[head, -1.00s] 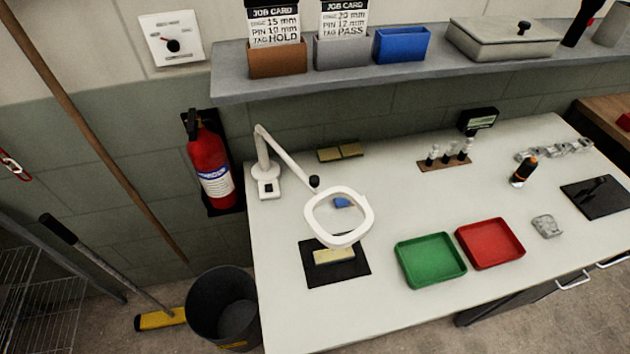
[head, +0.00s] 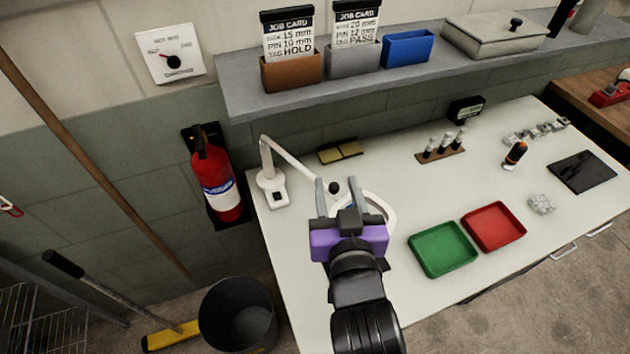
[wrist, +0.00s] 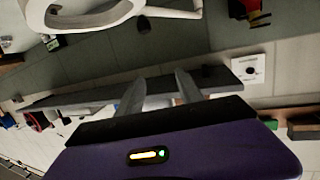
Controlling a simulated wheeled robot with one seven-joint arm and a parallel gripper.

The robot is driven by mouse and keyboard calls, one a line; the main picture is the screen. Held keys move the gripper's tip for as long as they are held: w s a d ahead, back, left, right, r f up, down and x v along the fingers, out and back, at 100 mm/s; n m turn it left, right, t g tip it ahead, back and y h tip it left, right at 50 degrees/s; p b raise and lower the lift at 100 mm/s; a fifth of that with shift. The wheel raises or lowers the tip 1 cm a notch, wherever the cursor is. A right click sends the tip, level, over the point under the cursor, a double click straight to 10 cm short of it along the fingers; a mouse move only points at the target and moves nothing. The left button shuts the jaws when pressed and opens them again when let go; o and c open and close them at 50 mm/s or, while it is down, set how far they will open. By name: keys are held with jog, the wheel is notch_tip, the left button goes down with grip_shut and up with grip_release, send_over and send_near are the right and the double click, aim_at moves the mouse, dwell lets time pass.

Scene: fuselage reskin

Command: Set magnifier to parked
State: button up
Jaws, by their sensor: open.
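The magnifier is a white ring lens (head: 384,212) on a jointed white arm (head: 290,158) with a dark knob (head: 334,187), mounted on a white base (head: 272,187) at the bench's left back corner. The ring hangs over the bench, partly hidden behind my gripper. My gripper (head: 338,184) is open, with two grey fingers pointing toward the wall, close to the knob and ring in the head view. In the wrist view the ring (wrist: 85,12) and the knob (wrist: 144,25) lie beyond the fingers (wrist: 158,90), apart from them. Nothing shows between the fingers.
Green tray (head: 442,248) and red tray (head: 494,226) lie right of my arm. A shelf (head: 290,99) with job cards and bins overhangs the back.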

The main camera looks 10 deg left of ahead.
aim_at(335, 189)
notch_tip(335, 189, down, 5)
jog(key=shift+w+a+m+g+h, duration=0.15)
jog(key=shift+m+g+h, duration=0.45)
jog(key=shift+g+h, duration=0.35)
jog(key=shift+d+f, duration=0.2)
jog(key=shift+f, duration=0.05)
jog(key=shift+g, duration=0.25)
jog(key=shift+p+x, duration=0.7)
jog(key=shift+x, duration=3.15)
jog(key=shift+c, duration=0.2)
grip_shut()
